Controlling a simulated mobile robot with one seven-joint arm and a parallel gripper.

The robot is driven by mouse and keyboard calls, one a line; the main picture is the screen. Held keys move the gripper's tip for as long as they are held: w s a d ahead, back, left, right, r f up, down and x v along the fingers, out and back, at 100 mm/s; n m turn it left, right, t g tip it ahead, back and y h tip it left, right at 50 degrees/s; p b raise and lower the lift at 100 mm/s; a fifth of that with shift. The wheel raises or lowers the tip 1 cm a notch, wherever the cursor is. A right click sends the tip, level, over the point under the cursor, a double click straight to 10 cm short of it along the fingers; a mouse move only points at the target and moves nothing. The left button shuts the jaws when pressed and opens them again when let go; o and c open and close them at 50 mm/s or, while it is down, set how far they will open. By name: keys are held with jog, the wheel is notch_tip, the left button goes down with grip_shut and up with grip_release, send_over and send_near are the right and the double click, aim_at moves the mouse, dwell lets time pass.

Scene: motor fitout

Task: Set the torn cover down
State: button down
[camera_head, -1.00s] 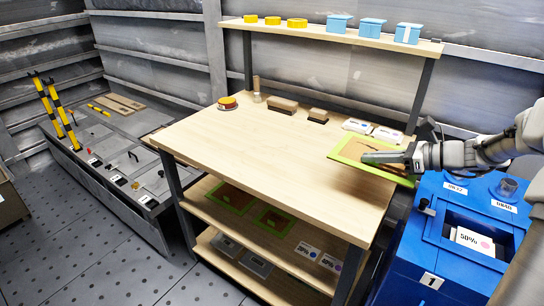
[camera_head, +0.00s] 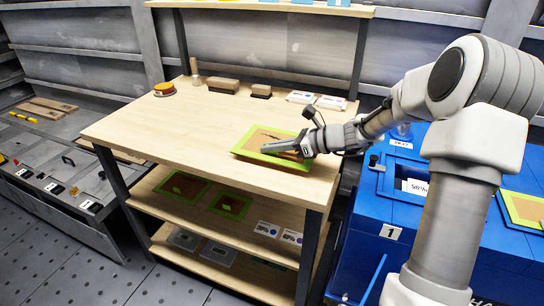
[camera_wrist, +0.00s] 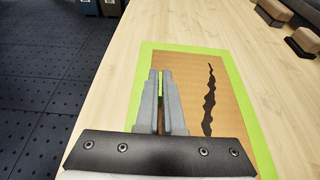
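The torn cover (camera_head: 262,136) is a brown panel in a bright green frame, with a jagged black tear. It is over the right part of the wooden bench top, close to the surface; I cannot tell whether it fully rests there. In the wrist view the torn cover (camera_wrist: 227,112) fills the middle, the tear right of my fingers. My gripper (camera_head: 290,147) is above the cover. In the wrist view my gripper (camera_wrist: 164,90) has its fingers close together, with a narrow green piece of the cover between them. The lower part of the cover is hidden by my gripper.
Two brown blocks (camera_head: 223,86) and white labelled packs (camera_head: 301,97) stand along the bench's back. A yellow-red roll (camera_head: 164,89) is at back left. Green-framed covers (camera_head: 184,186) lie on the shelf below. A blue cabinet (camera_head: 440,225) stands right. The bench's left and middle are clear.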

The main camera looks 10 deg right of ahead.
aim_at(307, 162)
jog(key=shift+f, duration=0.85)
jog(key=shift+f, duration=0.1)
jog(key=c, duration=1)
grip_release()
jog(key=shift+c, duration=0.2)
jog(key=shift+r, duration=0.2)
jog(key=p+v, duration=0.3)
jog(key=v, duration=0.7)
jog(key=shift+s+d+r, duration=0.1)
jog(key=shift+s+d, duration=0.05)
jog(key=shift+d, duration=0.05)
jog(key=shift+s+d+r, duration=0.15)
jog(key=shift+s+d, duration=0.25)
jog(key=shift+d, duration=0.2)
